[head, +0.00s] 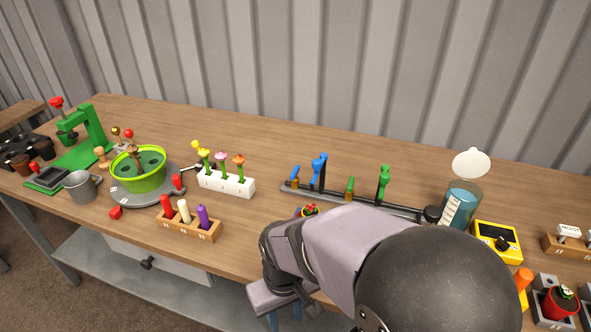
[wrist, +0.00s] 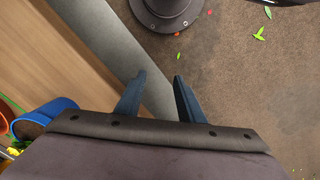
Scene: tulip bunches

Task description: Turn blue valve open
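A dark rail (head: 400,209) lies toward the back of the table, right of centre, with blue and green upright fittings on it. The taller blue valve (head: 318,173) stands near its left part, with a shorter blue piece (head: 294,173) beside it. I cannot tell how far the valve is turned. My gripper (head: 285,318) is at the front edge of the table, well in front of the rail and apart from it. In the wrist view my gripper (wrist: 158,82) has its two dark blue fingers apart, with nothing between them, above the table edge and floor.
A green valve (head: 384,182) stands farther right on the rail. A clear beaker (head: 460,203) and a yellow box (head: 497,241) stand right of it. A white flower block (head: 226,183) stands left. Bare table lies between block and rail. My arm hides the front middle.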

